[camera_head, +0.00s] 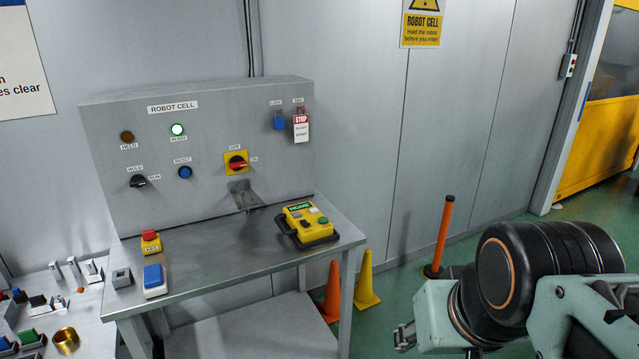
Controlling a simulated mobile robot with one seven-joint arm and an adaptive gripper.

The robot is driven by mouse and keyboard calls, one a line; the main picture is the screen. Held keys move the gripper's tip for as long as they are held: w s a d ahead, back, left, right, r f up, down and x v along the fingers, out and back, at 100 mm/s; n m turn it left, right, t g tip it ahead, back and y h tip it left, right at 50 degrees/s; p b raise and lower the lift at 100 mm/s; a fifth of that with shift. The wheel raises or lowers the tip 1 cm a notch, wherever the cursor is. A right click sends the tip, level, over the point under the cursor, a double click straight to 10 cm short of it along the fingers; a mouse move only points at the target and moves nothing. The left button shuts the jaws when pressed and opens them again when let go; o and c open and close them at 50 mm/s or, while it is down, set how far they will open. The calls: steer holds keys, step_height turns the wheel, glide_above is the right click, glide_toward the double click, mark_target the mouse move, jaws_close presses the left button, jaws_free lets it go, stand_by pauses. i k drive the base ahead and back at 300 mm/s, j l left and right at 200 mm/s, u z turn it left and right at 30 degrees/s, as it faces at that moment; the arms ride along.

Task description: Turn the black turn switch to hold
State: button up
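The black turn switch (138,181) is on the left of the grey robot cell panel (215,110), with a HOLD label above it and a RUN label to its right. Its handle appears to point right, toward RUN. The amber HELD lamp (127,136) looks dark, and the green READY lamp (177,129) is lit. A small part of what looks like my gripper (404,337) shows at the lower right, well away from the switch. Its fingers are not clear enough to show whether they are open or shut.
A blue reset button (185,172) and a red switch on yellow (237,162) share the panel. On the metal table (220,265) are a yellow pendant (307,222), a red-topped stop button (150,241) and a blue-topped box (154,279). Cones (366,283) and an orange post (442,235) stand right.

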mark_target(137, 181)
steer(key=u, duration=1.35)
steer(key=i+j+z, duration=0.35)
steer(key=i, duration=0.2)
steer(key=i+j+z, duration=0.3)
steer(key=i+j, duration=0.15)
steer(key=j, duration=0.15)
steer(key=k+j+z, duration=0.1)
steer(key=j, duration=0.3)
steer(key=k+j, duration=0.15)
steer(key=j, duration=0.2)
steer(key=k+j, duration=0.2)
steer(key=k, duration=0.2)
steer(key=i+l+z, duration=0.1)
steer(key=i, duration=0.35)
steer(key=i+l, duration=0.25)
steer(key=i, duration=0.2)
steer(key=z, duration=0.05)
